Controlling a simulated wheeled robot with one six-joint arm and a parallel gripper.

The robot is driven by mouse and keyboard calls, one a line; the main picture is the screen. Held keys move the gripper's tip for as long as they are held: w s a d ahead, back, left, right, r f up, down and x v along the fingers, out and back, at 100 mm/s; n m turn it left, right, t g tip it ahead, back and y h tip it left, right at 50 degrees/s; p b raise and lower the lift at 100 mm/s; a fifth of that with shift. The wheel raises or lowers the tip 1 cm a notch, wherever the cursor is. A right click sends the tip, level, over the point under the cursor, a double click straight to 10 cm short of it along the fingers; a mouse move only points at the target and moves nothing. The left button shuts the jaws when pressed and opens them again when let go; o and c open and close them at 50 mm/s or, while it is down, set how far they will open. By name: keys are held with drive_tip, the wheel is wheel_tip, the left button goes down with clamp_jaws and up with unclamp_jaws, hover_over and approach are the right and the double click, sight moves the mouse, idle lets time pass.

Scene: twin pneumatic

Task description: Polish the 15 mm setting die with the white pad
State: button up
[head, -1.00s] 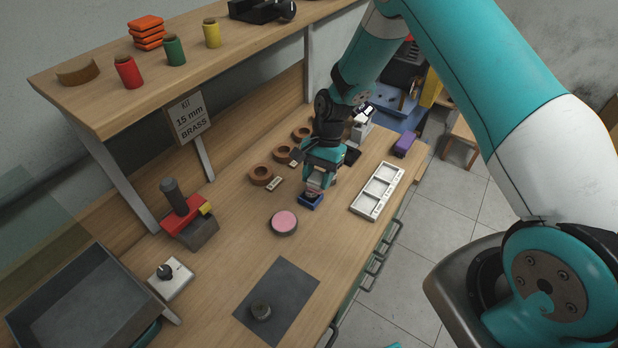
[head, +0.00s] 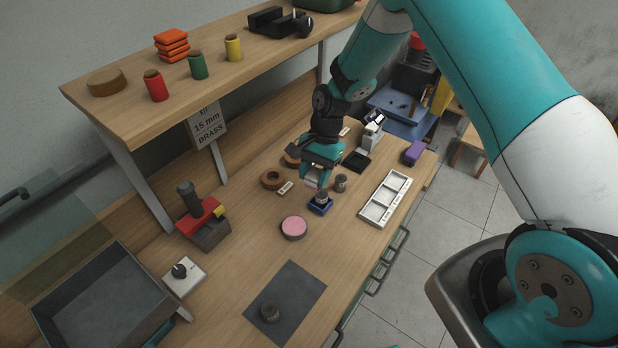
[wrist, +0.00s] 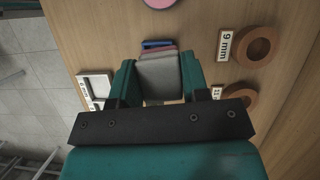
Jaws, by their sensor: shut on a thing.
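My gripper (head: 320,170) is shut on a pale grey-white block with a pinkish edge, which I take for the pad; it shows between the fingers in the wrist view (wrist: 160,75). It is held above the bench, behind a small blue holder (head: 320,207). A dark metal cylinder (head: 321,196) stands in the blue holder, apparently a setting die; I cannot read its size. In the wrist view the blue holder (wrist: 157,44) is partly hidden behind the held block. Another metal cylinder (head: 341,183) stands on the bench to the right of the gripper.
Brown rings (head: 273,180) with size labels lie left of the gripper. A pink-topped disc (head: 294,227) is in front. A white compartment tray (head: 366,212) is right. A grey mat (head: 300,285), red tool (head: 203,215) and grey bin (head: 60,325) are nearer.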

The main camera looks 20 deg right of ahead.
drive_tip(key=shift+r+p, duration=1.25)
drive_tip(key=shift+r, duration=0.75)
